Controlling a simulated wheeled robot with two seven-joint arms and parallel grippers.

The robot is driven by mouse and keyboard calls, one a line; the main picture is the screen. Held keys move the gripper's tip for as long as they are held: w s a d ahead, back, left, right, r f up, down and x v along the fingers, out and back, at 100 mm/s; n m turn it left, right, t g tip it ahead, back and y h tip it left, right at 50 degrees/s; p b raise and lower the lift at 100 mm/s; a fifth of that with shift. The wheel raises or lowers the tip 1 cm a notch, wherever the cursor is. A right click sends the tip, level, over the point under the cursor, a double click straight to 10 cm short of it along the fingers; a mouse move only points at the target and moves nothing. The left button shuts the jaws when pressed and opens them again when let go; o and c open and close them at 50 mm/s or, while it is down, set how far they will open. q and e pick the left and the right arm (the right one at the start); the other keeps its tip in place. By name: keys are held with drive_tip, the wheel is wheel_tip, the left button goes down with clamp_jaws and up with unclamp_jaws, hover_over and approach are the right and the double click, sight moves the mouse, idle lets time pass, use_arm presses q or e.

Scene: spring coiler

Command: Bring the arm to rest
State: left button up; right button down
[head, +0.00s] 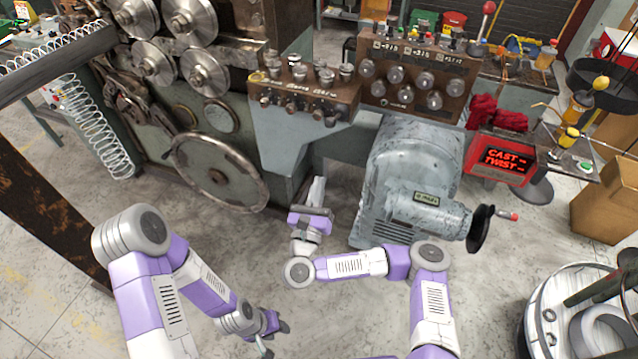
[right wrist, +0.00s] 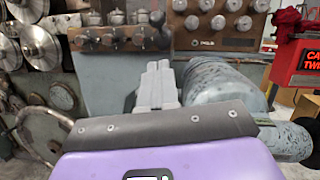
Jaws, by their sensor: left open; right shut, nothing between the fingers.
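My right arm is folded in front of the spring coiler machine (head: 215,160). My right gripper (head: 317,190) points toward the machine's control boxes and is shut with nothing in it; its closed fingers also show in the right wrist view (right wrist: 157,85). My left gripper (head: 275,338) hangs low over the floor at the bottom of the head view. It is open and empty.
A black handwheel (head: 481,229) juts from the motor. A red display box (head: 500,158) stands at the right, with a cardboard box (head: 607,205) beyond. A round drum (head: 580,315) is at the lower right. A coiled spring (head: 100,130) hangs at the left. Floor between is clear.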

drive_tip(key=shift+a, duration=0.1)
drive_tip(key=s+a+f+n+y, duration=0.2)
drive_tip(key=a+f+n+y, duration=0.2)
drive_tip(key=a+n+y, duration=0.6)
drive_tip(key=s+a+f+n+g+y, duration=0.25)
drive_tip(key=s+f+n+g, duration=0.2)
drive_tip(key=f+n, duration=0.35)
drive_tip(key=s+a+f+n+g+y, duration=0.1)
drive_tip(key=s+f+n+g+y, duration=0.3)
drive_tip(key=f+n, duration=0.4)
drive_tip(key=s+d+f+n+g+h, duration=0.3)
drive_tip(key=s+d+f+n+g, duration=0.1)
drive_tip(key=d, duration=0.5)
drive_tip(key=s+d+f+n+g+h, duration=0.3)
drive_tip(key=s+d+f+n+g, duration=0.1)
drive_tip(key=s+d+f+g, duration=0.3)
drive_tip(key=s+d+f, duration=0.1)
drive_tip(key=s+d, duration=0.1)
drive_tip(key=d, duration=0.1)
drive_tip(key=shift+s+d+n, duration=0.2)
drive_tip(key=shift+s+n, duration=0.2)
